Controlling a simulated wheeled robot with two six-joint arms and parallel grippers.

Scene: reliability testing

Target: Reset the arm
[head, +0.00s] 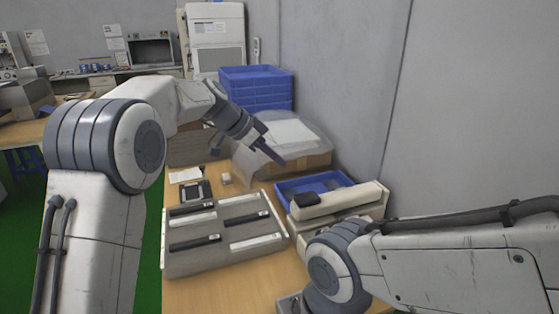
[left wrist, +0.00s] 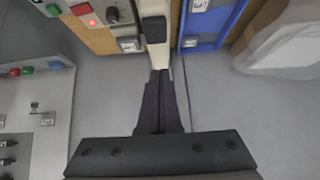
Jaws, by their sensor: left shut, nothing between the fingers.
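My left arm comes in from the left in the head view. Its gripper (head: 277,157) is above the table, in front of the plastic-covered cardboard box, pointing down and to the right. Its dark fingers are together and hold nothing. In the left wrist view the closed fingers (left wrist: 160,78) point up the picture, their tips overlapping the end of a cream bar in the picture. My right arm reaches in from the lower right of the head view with its elbow-like joint low over the table. Its gripper is out of the picture.
A grey slotted rack (head: 180,262) stands on the wooden table (head: 225,293). Right of it are a blue tray (head: 283,188) and a cream bar device (head: 350,199). Behind are the cardboard box (head: 312,162) and stacked blue crates (head: 257,88). A grey wall (head: 345,90) bounds the right.

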